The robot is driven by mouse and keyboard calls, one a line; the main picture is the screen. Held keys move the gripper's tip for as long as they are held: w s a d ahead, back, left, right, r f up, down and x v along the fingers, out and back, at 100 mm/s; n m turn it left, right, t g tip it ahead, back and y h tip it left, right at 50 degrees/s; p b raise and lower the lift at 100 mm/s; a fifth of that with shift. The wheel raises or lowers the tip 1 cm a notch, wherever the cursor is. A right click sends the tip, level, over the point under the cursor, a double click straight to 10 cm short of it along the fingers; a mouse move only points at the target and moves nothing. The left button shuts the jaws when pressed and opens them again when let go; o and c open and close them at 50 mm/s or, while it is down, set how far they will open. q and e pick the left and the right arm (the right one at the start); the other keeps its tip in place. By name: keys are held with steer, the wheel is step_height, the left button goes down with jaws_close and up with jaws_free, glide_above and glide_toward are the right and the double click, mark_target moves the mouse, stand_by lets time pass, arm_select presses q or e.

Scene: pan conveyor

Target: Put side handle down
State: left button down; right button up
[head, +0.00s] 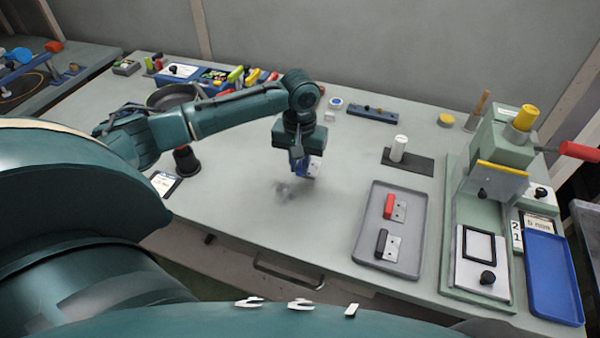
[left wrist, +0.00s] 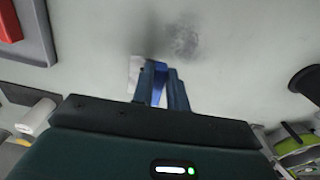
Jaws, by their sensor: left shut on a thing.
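My left gripper (head: 301,170) is shut on a blue side handle (head: 308,170) with a pale metal plate, above the open middle of the table. In the left wrist view the blue handle (left wrist: 158,92) shows between the two fingers (left wrist: 161,88), with its pale plate to their left. Much of the handle is hidden by the fingers. A grey tray (head: 372,217) to the right holds a red side handle (head: 389,206) and a black side handle (head: 382,242), each with a metal plate. My right gripper is not in view.
A green press (head: 500,165) with a red lever and a blue tray (head: 553,277) stand at the right. A white cylinder (head: 399,147) stands on a dark plate behind the grey tray. A pan (head: 172,96) lies at the back left. The table below my left gripper is clear.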

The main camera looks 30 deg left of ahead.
mark_target(300, 167)
arm_select(q)
step_height(300, 167, up, 6)
steer(key=shift+f, duration=0.1)
steer(key=s+d+r+m, duration=0.3)
steer(key=s+d, duration=0.5)
steer(key=d, duration=0.3)
steer(key=shift+s+r+m, duration=0.3)
steer(key=shift+r, duration=0.15)
